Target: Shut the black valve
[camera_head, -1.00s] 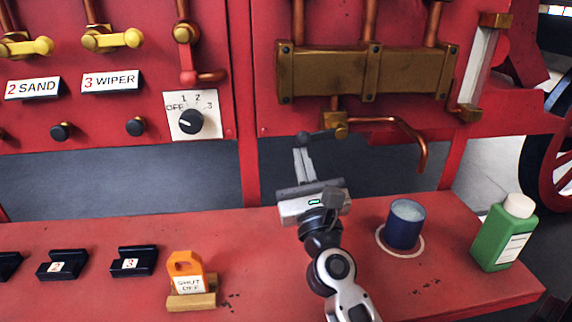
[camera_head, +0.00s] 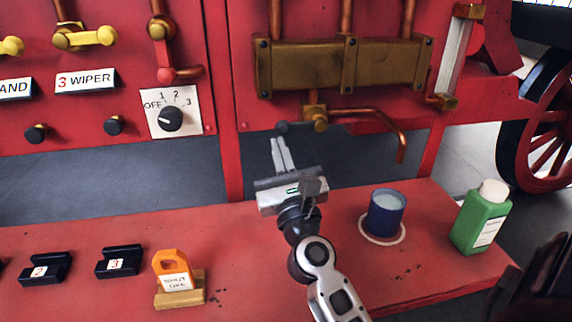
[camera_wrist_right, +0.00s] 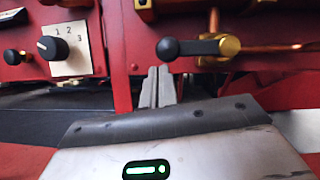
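The black valve (camera_head: 284,128) is a black lever with a ball end on a brass fitting under the brass manifold. Its lever points left, roughly level, opposite the copper outlet pipe (camera_head: 385,122). It also shows in the right wrist view (camera_wrist_right: 197,47). My right gripper (camera_head: 281,143) is shut and empty, its fingers side by side. The fingertips (camera_wrist_right: 159,72) sit just below and left of the lever's ball end in the wrist view, apparently apart from it. My left gripper is not in view.
A blue cup (camera_head: 385,215) stands on the red shelf (camera_head: 350,278) under the pipe mouth. A green bottle (camera_head: 480,218) is to its right. An orange tag in a holder (camera_head: 172,268) stands left. A rotary dial (camera_head: 170,118) is on the panel. The shelf's middle is clear.

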